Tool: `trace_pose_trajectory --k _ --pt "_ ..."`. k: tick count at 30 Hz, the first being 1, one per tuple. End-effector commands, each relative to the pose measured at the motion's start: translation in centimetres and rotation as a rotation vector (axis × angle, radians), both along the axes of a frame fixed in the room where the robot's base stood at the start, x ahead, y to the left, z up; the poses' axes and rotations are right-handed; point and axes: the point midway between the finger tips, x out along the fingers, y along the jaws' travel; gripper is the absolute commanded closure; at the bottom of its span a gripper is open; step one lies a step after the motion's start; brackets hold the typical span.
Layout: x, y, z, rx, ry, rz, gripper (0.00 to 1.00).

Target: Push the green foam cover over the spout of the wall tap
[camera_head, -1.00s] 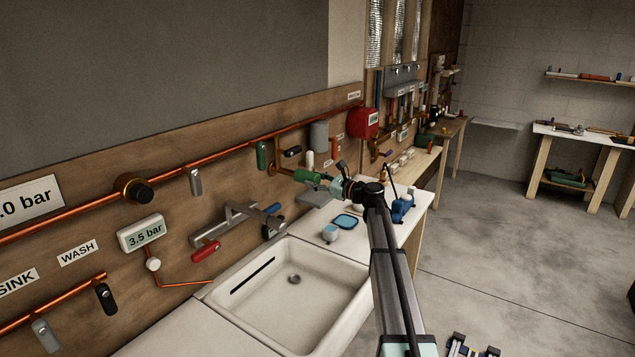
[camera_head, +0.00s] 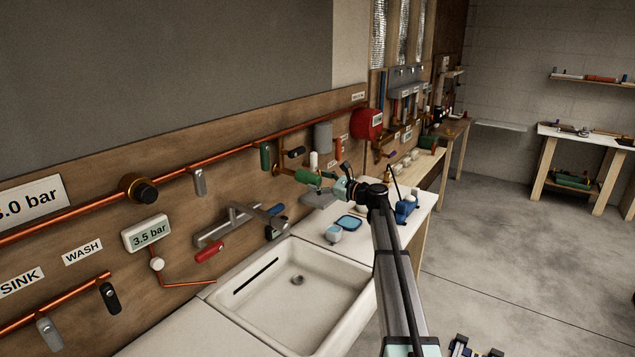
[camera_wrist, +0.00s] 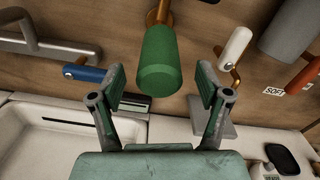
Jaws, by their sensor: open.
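The green foam cover (camera_wrist: 159,60) hangs on the brass spout of the wall tap (camera_wrist: 158,14) in the wrist view. The brass enters its far end, and its flat free end faces my gripper. How deep the spout sits inside is hidden. In the head view, the cover (camera_head: 307,178) sticks out from the brass tap (camera_head: 282,169) on the board. My gripper (camera_wrist: 160,86) is open, its fingers left and right of the cover's near end, with a visible gap on both sides. In the head view, my gripper (camera_head: 334,177) is just right of the cover.
A blue-handled lever (camera_wrist: 84,72) is left of the cover and a white-handled one (camera_wrist: 236,46) right of it. A grey cylinder (camera_head: 323,137) is on the board above.

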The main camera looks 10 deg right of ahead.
Motion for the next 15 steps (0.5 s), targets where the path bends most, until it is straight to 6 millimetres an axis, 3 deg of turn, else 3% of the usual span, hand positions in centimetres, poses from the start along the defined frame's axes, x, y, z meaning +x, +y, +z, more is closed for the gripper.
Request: trace_pose_trajectory --k 15 --pt "-6.8 -6.1 0.0 0.000 0.000 -0.002 0.24"
